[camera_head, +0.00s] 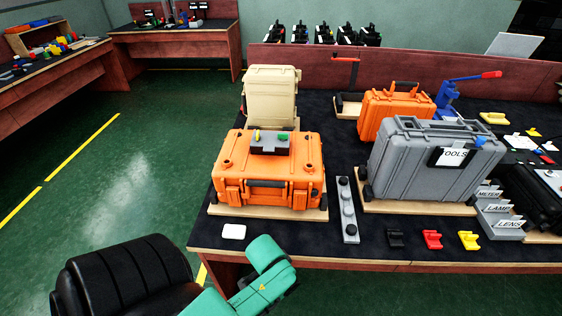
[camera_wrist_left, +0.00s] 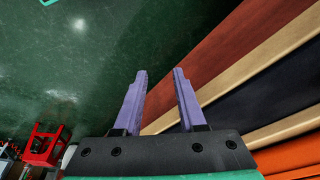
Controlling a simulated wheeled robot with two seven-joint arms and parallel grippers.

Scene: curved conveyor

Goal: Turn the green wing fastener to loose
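The green wing fastener (camera_head: 281,138) is a small piece on a dark grey block (camera_head: 268,147) on top of an orange case (camera_head: 262,181). A yellow piece (camera_head: 257,135) stands to its left on the same block. The fastener is too small to tell which way it is turned. My left gripper (camera_wrist_left: 160,72) shows in the left wrist view, with two purple fingers apart and nothing between them. It is over the floor beside the table edge, away from the fastener. It does not show in the head view, and my right gripper is in neither view.
The orange case stands on a board near the table's (camera_head: 430,254) front left. A beige case (camera_head: 271,92) is behind it, and a grey case (camera_head: 430,160) is to its right. A strip with round knobs (camera_head: 347,210) lies between. Green floor (camera_head: 130,150) is clear at left.

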